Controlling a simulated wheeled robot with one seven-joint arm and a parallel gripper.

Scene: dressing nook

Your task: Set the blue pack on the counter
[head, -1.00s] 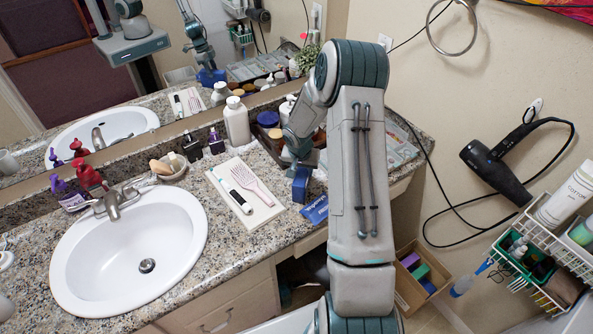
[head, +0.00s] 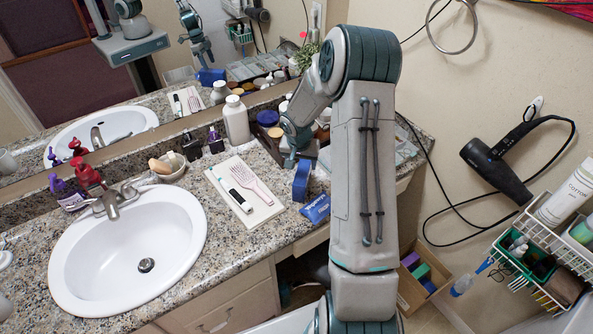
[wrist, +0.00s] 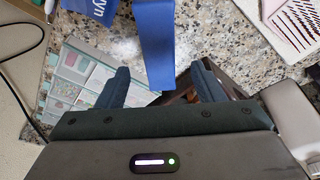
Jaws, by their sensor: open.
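The blue pack (head: 301,182) stands upright on the speckled counter (head: 262,163), near the front edge to the right of the white tray. In the wrist view its narrow blue side (wrist: 155,42) shows between and beyond my fingers.
The sink (head: 180,240) is at left. A white bottle (head: 237,122), dark bottles and jars stand along the mirror. A hair dryer (head: 497,172) hangs on the right wall.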

